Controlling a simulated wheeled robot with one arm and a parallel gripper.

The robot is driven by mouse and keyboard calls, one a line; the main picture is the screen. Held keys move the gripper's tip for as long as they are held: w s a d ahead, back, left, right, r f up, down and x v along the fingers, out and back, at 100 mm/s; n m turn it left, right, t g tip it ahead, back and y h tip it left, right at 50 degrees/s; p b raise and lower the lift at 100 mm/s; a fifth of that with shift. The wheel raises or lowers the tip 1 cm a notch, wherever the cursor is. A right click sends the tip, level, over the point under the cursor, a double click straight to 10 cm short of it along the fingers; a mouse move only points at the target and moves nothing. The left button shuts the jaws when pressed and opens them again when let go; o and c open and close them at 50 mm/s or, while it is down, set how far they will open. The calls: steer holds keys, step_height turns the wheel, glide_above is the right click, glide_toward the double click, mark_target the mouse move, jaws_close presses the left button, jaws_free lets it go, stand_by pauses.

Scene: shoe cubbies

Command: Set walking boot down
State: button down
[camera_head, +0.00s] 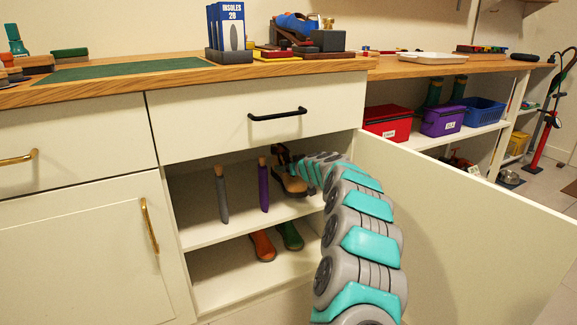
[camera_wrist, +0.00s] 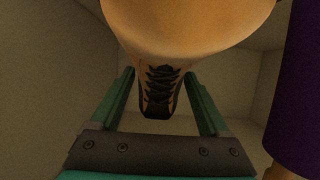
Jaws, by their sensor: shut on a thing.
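The walking boot (camera_head: 291,184) is tan with a dark sole and dark upper parts. It is inside the open cubby, above or on the upper shelf (camera_head: 235,222); I cannot tell whether its sole touches the shelf. In the wrist view the tan boot (camera_wrist: 185,30) fills the top middle, with black laces showing between the fingers. My gripper (camera_wrist: 160,78) is shut on the boot, one green finger on each side. In the head view my arm reaches in from the right and partly hides the boot and gripper.
A purple upright piece (camera_head: 264,188) stands left of the boot and shows close at the wrist view's right edge (camera_wrist: 302,75). A grey one (camera_head: 222,196) stands farther left. Orange (camera_head: 262,246) and green shoes (camera_head: 290,236) sit below. The open door (camera_head: 460,220) flanks my arm.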

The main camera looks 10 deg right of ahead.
mark_target(289, 160)
steer(key=w+p, duration=0.1)
steer(key=w, duration=0.1)
steer(key=w+d, duration=0.1)
steer(key=w, duration=0.2)
steer(key=shift+w+d+p, duration=0.1)
steer(key=shift+d+p, duration=0.05)
steer(key=shift+p, duration=0.2)
steer(key=shift+w+f, duration=0.25)
steer(key=shift+w, duration=0.05)
steer(key=shift+w+d+f+p, duration=0.1)
steer(key=shift+w+f+p, duration=0.1)
steer(key=shift+w+f, duration=0.35)
steer(key=shift+w+d+f+p, duration=0.1)
steer(key=shift+w+f+p, duration=0.2)
steer(key=shift+f, duration=0.4)
steer(key=shift+w+f+p, duration=0.15)
steer(key=shift+w+f, duration=0.3)
steer(key=shift+f, duration=0.2)
steer(key=shift+f, duration=0.1)
jaws_free()
